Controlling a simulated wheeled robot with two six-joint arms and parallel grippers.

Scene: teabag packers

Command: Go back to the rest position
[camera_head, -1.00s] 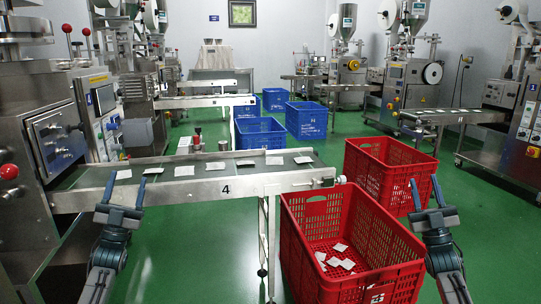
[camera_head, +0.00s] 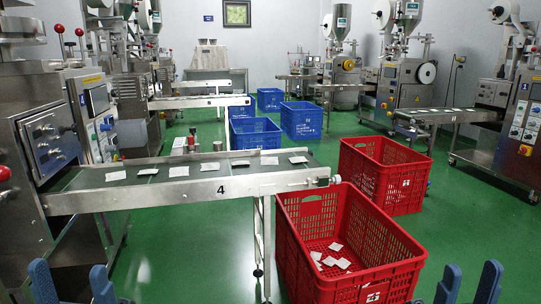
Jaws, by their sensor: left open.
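My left gripper (camera_head: 71,284) is at the bottom left edge of the head view, with its two blue fingers pointing up and spread apart. It is open with nothing between the fingers. My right gripper (camera_head: 468,284) is at the bottom right edge, to the right of the near red crate (camera_head: 385,242). Its two blue fingers also stand apart with nothing between them. The rest of both grippers is cut off by the lower edge of the picture.
Conveyor 4 (camera_head: 150,195) carries several white teabags above and between my grippers. Several teabags (camera_head: 330,260) lie in the near red crate. A second red crate (camera_head: 398,190) stands behind it. Blue crates (camera_head: 255,140) and packing machines stand further back. Green floor is open at right.

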